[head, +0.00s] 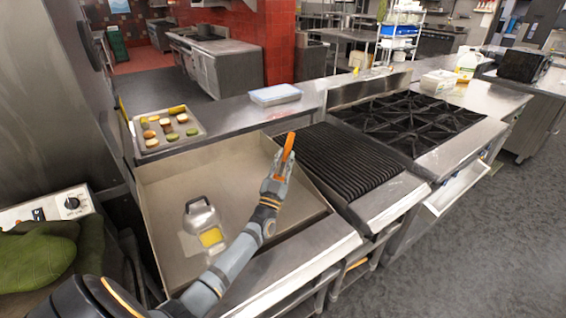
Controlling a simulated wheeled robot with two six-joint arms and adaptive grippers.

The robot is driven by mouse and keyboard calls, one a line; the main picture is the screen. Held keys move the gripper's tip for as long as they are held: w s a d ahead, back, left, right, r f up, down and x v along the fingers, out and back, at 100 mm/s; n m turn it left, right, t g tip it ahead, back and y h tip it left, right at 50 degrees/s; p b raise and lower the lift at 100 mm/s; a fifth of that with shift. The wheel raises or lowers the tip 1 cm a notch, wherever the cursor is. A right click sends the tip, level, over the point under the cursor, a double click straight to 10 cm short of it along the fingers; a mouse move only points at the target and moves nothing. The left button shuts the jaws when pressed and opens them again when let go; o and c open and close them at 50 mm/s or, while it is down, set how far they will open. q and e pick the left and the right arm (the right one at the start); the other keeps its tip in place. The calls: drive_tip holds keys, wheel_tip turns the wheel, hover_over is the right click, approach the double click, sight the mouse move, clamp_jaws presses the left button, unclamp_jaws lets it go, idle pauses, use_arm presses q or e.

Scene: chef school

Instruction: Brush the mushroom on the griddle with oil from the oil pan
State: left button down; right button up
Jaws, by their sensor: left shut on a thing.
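My left gripper (279,168) is shut on an orange stick-like thing (288,147), which seems to be the brush. It is held above the right part of the griddle, with its orange end pointing up; no bristles can be made out. The griddle (165,200) is a wide flat steel plate with raised edges. My right gripper is not in view.
A tray (139,138) of cut vegetables stands behind the griddle. A dark ribbed grill (345,160) and a burner stove (410,120) lie to the right. A lidded white container (275,94) stands on the back counter. Green mitts (40,255) are at the left.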

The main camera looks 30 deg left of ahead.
use_arm(q)
wheel_tip(320, 180, up, 2)
drive_tip(key=shift+r+p, duration=0.1)
drive_tip(key=shift+p, duration=0.45)
drive_tip(key=shift+r, duration=0.25)
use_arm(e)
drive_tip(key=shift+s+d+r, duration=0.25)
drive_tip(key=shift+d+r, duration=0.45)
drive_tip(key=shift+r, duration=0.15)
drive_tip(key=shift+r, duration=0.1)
use_arm(q)
wheel_tip(320, 180, up, 8)
drive_tip(key=p, duration=0.8)
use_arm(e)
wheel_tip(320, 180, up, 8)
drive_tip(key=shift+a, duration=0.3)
use_arm(q)
drive_tip(key=shift+f, duration=0.1)
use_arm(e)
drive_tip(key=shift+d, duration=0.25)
